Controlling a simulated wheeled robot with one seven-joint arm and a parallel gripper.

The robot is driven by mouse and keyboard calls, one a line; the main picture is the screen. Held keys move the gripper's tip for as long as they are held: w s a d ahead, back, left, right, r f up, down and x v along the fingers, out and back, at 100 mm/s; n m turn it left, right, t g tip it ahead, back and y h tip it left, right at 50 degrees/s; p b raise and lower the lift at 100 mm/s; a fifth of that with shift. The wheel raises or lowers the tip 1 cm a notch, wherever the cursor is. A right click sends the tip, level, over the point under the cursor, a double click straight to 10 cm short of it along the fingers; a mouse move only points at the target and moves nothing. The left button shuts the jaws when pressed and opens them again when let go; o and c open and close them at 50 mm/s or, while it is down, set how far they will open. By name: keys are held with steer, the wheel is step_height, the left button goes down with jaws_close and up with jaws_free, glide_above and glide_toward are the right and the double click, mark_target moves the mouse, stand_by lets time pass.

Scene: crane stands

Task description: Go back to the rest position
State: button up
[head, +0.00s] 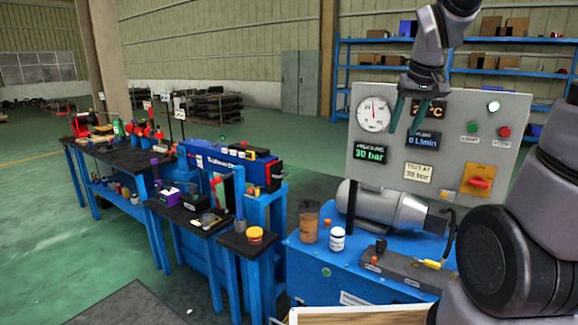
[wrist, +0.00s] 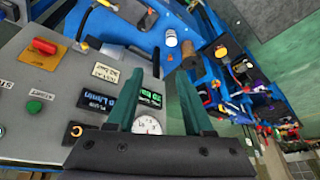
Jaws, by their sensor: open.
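My gripper (head: 406,112) is open and empty in the head view, raised in front of the upper part of the grey control panel (head: 365,172). Its two green fingers point down and partly cover the panel beside the round gauge (head: 374,114). In the wrist view my gripper (wrist: 157,88) has its fingers apart with nothing between them. The panel (wrist: 40,112) fills the left of that view. I cannot tell how far the fingers are from the panel face.
Below the panel, a blue bench (head: 330,268) carries a brown jar (head: 309,222), a white bottle (head: 337,240) and a grey motor (head: 385,208). Blue workbenches with tools stand to the left. Blue shelves (head: 475,72) stand behind. Green floor (head: 60,215) is open at far left.

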steer(key=s+a+r+m+t+y, duration=0.1)
steer(key=s+r+m, duration=0.1)
steer(key=s, duration=0.5)
steer(key=s+a+r+m+t+y, duration=0.1)
steer(key=s+a+r, duration=0.1)
steer(key=s+r, duration=0.2)
steer(key=s, duration=0.3)
steer(key=shift+s+a+m, duration=0.15)
steer(key=shift+s+m, duration=0.15)
steer(key=shift+m, duration=0.1)
steer(key=shift+t, duration=0.3)
